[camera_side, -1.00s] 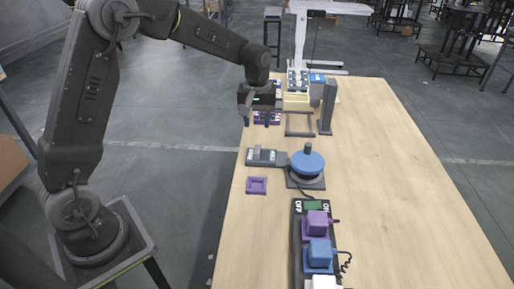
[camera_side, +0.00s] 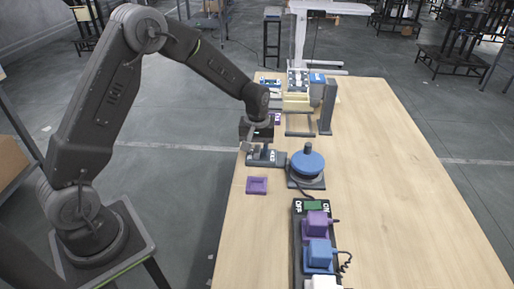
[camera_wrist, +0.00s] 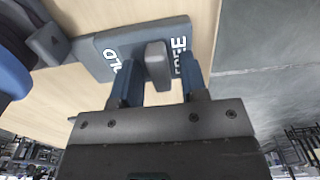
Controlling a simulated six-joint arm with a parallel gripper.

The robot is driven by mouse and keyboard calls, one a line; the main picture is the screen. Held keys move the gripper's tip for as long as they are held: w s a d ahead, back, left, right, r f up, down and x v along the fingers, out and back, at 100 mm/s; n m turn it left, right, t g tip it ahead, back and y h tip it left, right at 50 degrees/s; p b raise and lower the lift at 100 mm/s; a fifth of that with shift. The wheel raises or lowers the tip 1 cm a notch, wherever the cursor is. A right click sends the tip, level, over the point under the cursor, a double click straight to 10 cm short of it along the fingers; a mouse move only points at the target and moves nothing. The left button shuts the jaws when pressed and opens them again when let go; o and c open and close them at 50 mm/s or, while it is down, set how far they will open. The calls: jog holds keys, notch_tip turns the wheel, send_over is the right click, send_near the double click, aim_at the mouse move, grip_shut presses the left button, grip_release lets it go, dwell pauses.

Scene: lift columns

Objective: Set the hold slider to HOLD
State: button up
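The hold slider is a dark grey plate (camera_side: 277,158) beside a round blue-topped device (camera_side: 307,162). In the wrist view its plate (camera_wrist: 106,50) carries the word HOLD on the left and FREE on the right, both partly hidden. Its grey upright knob (camera_wrist: 157,62) stands between the two words. My gripper (camera_wrist: 160,72) is open, with one blue-grey finger on each side of the knob and a visible gap on both sides. In the side view my gripper (camera_side: 257,146) is low over the left part of the plate and hides the knob.
A purple square tray (camera_side: 257,185) lies in front of the slider. A black strip with purple and blue blocks (camera_side: 318,252) is nearer the camera. A dark upright post (camera_side: 327,108) and other equipment stand behind. The table's right side (camera_side: 400,170) is clear.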

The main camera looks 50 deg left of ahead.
aim_at(268, 155)
grip_shut()
jog(key=shift+w+d, duration=1.1)
jog(key=shift+o, duration=0.6)
grip_release()
notch_tip(268, 155, up, 14)
